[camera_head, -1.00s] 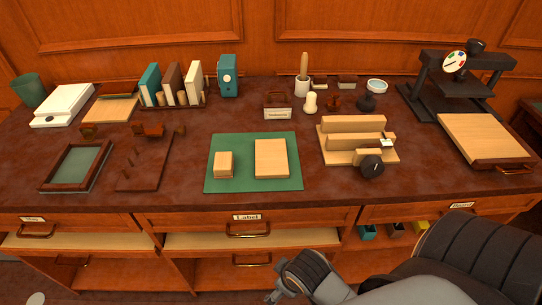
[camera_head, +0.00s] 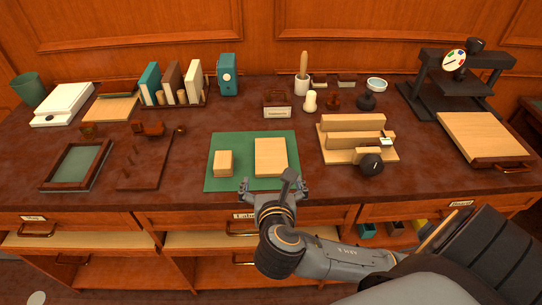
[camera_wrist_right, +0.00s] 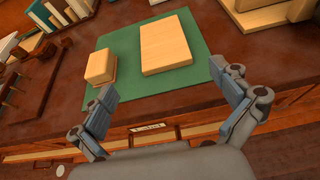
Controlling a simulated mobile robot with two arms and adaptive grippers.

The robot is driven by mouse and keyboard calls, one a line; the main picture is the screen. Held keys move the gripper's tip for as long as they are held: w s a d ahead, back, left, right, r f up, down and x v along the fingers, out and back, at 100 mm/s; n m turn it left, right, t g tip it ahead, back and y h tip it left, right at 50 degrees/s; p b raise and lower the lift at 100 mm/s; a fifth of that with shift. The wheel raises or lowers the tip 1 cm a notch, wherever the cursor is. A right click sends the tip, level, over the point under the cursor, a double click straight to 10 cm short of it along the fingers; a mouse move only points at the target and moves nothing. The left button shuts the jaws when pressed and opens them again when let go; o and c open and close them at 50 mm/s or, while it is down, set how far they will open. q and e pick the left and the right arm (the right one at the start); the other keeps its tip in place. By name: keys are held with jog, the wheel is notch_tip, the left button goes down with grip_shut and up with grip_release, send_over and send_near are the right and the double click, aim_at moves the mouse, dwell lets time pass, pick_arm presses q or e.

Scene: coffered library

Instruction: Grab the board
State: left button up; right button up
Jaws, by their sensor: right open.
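The board is most likely the flat pale wooden slab (camera_head: 270,156) on the right part of the green mat (camera_head: 237,179). It also shows in the right wrist view (camera_wrist_right: 166,44), ahead of the fingers. A smaller, thicker wooden block (camera_head: 223,163) lies to its left on the mat. My right gripper (camera_head: 275,187) is open and empty at the mat's front edge, just in front of the slab and not touching it. In the right wrist view its two fingers (camera_wrist_right: 172,97) are spread wide. My left gripper is not in view.
A wooden stepped jig with a black knob (camera_head: 371,165) stands right of the mat. A small dark box (camera_head: 277,105) with a label stands behind it. A framed tray (camera_head: 76,166) and a dark peg board (camera_head: 143,174) lie to the left. Drawers run below the counter's front edge.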

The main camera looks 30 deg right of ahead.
aim_at(271, 155)
jog(key=x, duration=1.3)
jog(key=shift+d+f, duration=0.1)
jog(key=shift+d, duration=0.15)
jog(key=c, duration=1.1)
jog(key=shift+o, duration=0.2)
